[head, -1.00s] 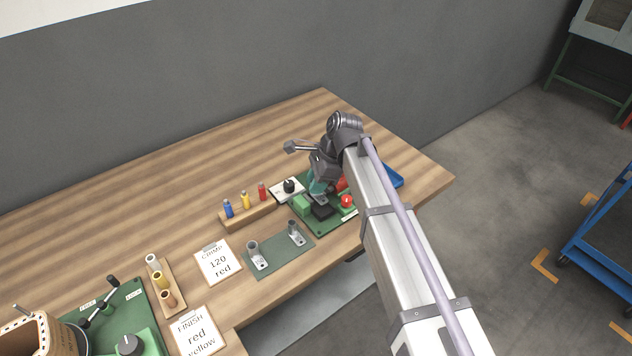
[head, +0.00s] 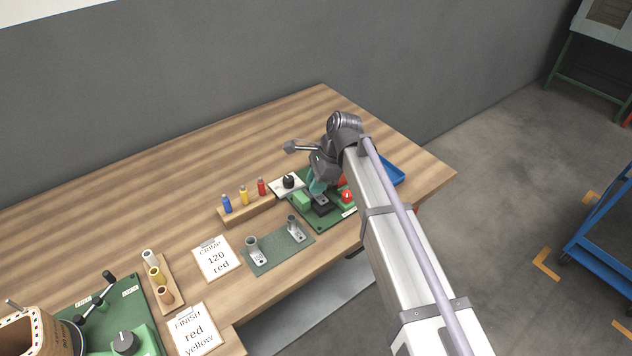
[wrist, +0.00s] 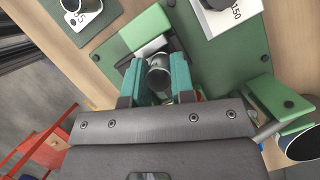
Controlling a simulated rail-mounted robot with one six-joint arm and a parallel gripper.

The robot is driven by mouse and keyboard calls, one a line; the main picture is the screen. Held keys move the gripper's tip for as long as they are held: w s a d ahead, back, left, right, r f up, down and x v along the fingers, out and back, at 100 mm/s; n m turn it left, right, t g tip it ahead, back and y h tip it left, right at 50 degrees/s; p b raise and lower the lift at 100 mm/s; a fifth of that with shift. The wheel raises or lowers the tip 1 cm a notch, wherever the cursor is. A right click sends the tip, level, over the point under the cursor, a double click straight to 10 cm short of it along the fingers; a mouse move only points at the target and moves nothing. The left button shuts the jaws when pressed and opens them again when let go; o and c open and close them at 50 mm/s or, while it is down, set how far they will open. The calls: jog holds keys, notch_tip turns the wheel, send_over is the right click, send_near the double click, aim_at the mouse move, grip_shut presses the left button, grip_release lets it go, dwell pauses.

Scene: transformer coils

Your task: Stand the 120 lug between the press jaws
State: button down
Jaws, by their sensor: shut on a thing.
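My gripper (head: 317,186) is over the press (head: 302,201) on its green plate near the table's right end. In the wrist view its teal fingers (wrist: 158,80) are shut on a grey metal lug (wrist: 159,77), whose round barrel shows between them. A green press block with a jaw (wrist: 150,46) lies just beyond the fingertips. The lug's lower end and any contact with the jaws are hidden, and I cannot read its number. Two other lugs (head: 254,252) (head: 296,232) stand on the dark green mat.
A white plate with a black knob (head: 289,182) stands left of the press, and a red button (head: 347,196) right of it. A wooden rack (head: 248,211) holds blue, yellow and red pieces. A card (head: 216,259) reads "CRIMP 120 red". A blue tray (head: 394,172) lies behind my arm.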

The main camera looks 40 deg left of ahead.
jog(key=c, duration=0.9)
grip_release()
jog(key=shift+o, duration=0.6)
jog(key=shift+o, duration=1.3)
jog(key=shift+r, duration=0.15)
notch_tip(320, 180, up, 5)
jog(key=p, duration=0.5)
